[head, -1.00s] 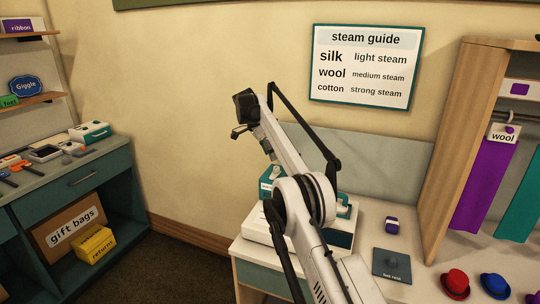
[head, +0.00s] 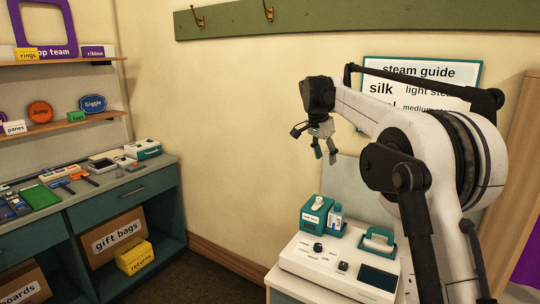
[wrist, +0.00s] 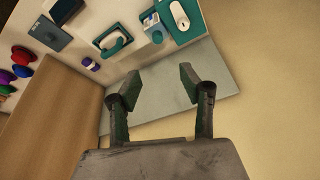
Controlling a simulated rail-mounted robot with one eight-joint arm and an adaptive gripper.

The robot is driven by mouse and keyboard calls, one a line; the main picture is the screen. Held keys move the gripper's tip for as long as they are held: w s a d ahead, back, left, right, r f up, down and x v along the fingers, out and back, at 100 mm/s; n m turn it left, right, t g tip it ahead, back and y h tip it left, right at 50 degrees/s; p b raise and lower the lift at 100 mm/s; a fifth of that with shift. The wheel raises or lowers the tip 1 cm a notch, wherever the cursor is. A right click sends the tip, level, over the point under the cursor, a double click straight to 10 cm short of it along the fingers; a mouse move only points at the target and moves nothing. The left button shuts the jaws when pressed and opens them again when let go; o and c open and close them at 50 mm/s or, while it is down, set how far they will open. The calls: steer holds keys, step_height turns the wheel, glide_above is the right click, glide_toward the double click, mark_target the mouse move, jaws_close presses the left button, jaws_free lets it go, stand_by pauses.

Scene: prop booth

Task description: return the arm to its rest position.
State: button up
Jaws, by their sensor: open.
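My gripper (head: 325,150) hangs in the air in the head view, in front of the cream wall and above the white steam station. Its fingers point down. In the wrist view the two fingers of my gripper (wrist: 160,90) are spread apart with nothing between them. My arm is folded up on the right side of the head view and covers part of the steam guide sign (head: 420,70).
The white station (head: 318,262) holds a teal box (head: 314,220), a small bottle (head: 336,217) and a teal-handled steamer (head: 378,241). A teal counter (head: 120,195) stands at left. A wooden partition (wrist: 60,115) and hats (wrist: 22,55) show in the wrist view. Open floor lies between the furniture.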

steer(key=s+d+r+n+t+y, duration=0.1)
steer(key=s+r+n, duration=0.15)
steer(key=s, duration=1.05)
steer(key=s+d+r+n+t+y, duration=0.1)
steer(key=s+n, duration=0.2)
steer(key=s, duration=1)
steer(key=s+f+n+t, duration=0.1)
steer(key=s+f, duration=0.4)
steer(key=s, duration=0.3)
steer(key=s+f+n+b, duration=0.1)
steer(key=s+f+n, duration=0.1)
steer(key=s+f, duration=0.3)
steer(key=s+f+n+t+y, duration=0.1)
steer(key=s+f, duration=0.4)
steer(key=s, duration=0.7)
steer(key=shift+s+a+f+n+t+b, duration=0.2)
steer(key=shift+a+f+n+t+b, duration=0.15)
steer(key=shift+n, duration=0.3)
